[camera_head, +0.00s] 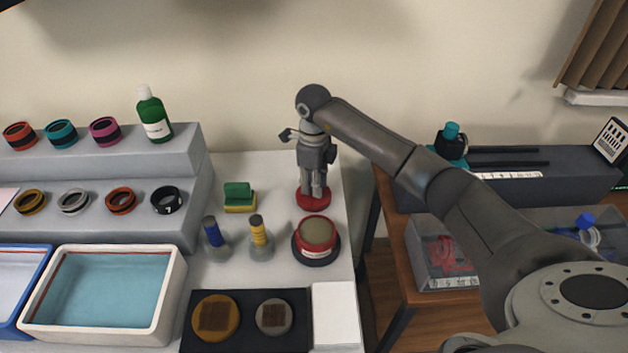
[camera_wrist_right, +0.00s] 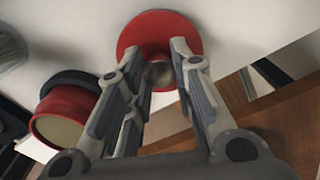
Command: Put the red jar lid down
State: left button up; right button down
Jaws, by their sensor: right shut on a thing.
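The red jar lid (camera_head: 313,205) is a round red disc at the back right of the white table, behind the open jar. My right gripper (camera_head: 314,184) points down onto it and is shut on it. In the right wrist view the lid (camera_wrist_right: 158,28) lies beyond the fingertips of the gripper (camera_wrist_right: 160,62), which close around a small grey knob at its middle. Whether the lid touches the table is hard to tell. The red jar (camera_head: 318,238) stands open on a dark round base in front of the lid. My left gripper is not in view.
A green and yellow sponge (camera_head: 240,198) lies left of the lid. Blue and yellow handled tools (camera_head: 260,235) stand near the jar. A white sheet (camera_head: 335,312) lies in front. The table's right edge is close, with a gap before the wooden table (camera_head: 398,272).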

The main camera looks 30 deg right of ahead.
jog(key=shift+f, duration=0.1)
jog(key=c, duration=1.2)
grip_release()
jog(key=shift+c, duration=0.2)
notch_tip(320, 180, up, 12)
jog(key=b, duration=0.1)
jog(key=shift+b, duration=0.35)
